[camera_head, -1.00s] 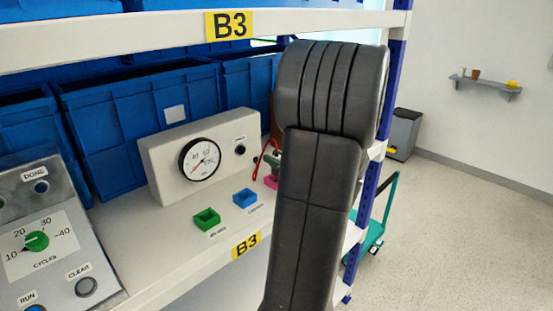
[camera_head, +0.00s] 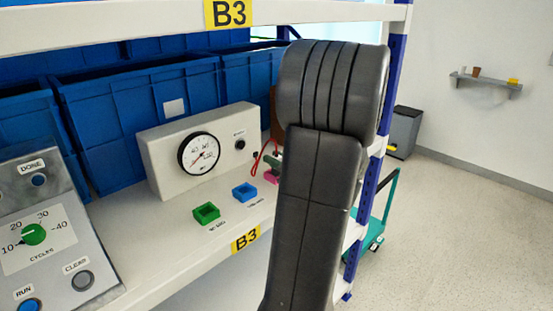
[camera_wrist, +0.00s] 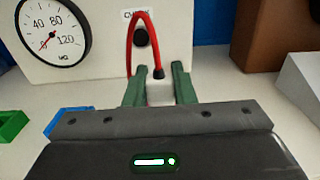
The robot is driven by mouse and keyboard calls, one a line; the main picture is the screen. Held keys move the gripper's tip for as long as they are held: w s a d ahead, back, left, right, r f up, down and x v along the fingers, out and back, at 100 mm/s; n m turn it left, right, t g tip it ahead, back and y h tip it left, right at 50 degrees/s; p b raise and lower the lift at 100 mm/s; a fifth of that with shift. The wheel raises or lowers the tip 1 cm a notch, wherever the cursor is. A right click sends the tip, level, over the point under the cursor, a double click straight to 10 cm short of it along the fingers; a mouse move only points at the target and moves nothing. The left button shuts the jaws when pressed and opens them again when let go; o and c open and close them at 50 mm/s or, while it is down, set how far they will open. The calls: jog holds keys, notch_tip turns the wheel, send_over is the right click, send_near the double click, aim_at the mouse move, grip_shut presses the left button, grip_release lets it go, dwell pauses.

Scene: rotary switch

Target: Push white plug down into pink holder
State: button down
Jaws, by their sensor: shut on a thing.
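The white plug (camera_wrist: 160,92) is between the two green fingers of my gripper (camera_wrist: 159,86) in the wrist view, with a red cable rising from its dark top. My gripper is shut on it. The pink holder (camera_head: 271,177) shows just below the gripper (camera_head: 275,163) in the head view, partly hidden behind my arm. In the wrist view the pink holder is hidden behind the gripper body. I cannot tell whether the plug's lower end is inside the holder.
A white meter box with a round dial (camera_head: 199,153) stands behind. A green holder (camera_head: 206,213) and a blue holder (camera_head: 244,193) sit on the shelf to the left. A control panel (camera_head: 48,235) is at far left. Blue bins (camera_head: 140,120) stand behind. A brown block (camera_wrist: 275,45) is at right.

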jog(key=shift+f+b, duration=0.45)
jog(key=shift+f, duration=0.3)
jog(key=c, duration=1.1)
grip_release()
jog(key=b+v, duration=0.1)
jog(key=v, duration=1.3)
jog(key=shift+r, duration=0.1)
jog(key=shift+w+a, duration=0.1)
